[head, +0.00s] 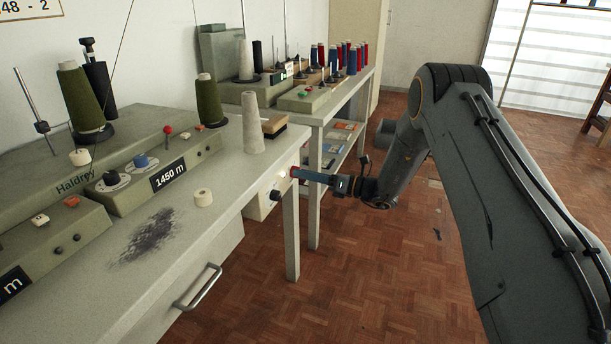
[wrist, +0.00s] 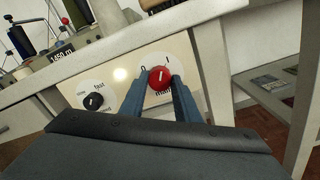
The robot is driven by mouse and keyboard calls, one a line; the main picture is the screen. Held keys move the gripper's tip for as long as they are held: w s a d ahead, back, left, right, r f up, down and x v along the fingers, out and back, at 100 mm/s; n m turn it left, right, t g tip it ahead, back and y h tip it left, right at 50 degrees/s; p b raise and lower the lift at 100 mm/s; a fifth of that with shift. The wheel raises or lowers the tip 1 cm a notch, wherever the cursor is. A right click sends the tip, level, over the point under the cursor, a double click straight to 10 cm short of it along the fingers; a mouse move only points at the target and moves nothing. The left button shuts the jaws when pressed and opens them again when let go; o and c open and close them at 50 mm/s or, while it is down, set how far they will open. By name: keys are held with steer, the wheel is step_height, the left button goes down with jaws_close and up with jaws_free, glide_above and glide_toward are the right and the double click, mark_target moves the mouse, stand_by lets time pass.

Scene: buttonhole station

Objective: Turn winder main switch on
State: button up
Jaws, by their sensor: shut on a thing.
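The red main switch knob (wrist: 160,77) is on a cream panel (wrist: 205,72) on the end of the winder bench. A "0" is printed at its upper left and an "I" above it. Its white mark stands nearly upright, leaning slightly right, toward the "I". My gripper (wrist: 162,88) is shut on the knob, one blue finger on each side. In the head view, my gripper (head: 294,173) reaches the panel (head: 262,205) from the right and hides most of the knob. The lower label is partly hidden by the fingers.
A black speed knob (wrist: 94,101) sits left of the switch, and a pale, bright round spot (wrist: 120,74) lies between them. The bench top (head: 225,180) overhangs the panel. A bench leg (head: 291,235) stands close below my gripper. Open parquet floor (head: 370,275) lies to the right.

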steer(key=shift+m, duration=1.5)
steer(key=o, duration=1)
steer(key=shift+o, duration=0.2)
steer(key=shift+d, duration=0.1)
steer(key=v, duration=0.7)
steer(key=shift+d, duration=0.35)
steer(key=shift+s+a+r, duration=0.1)
steer(key=shift+s, duration=0.05)
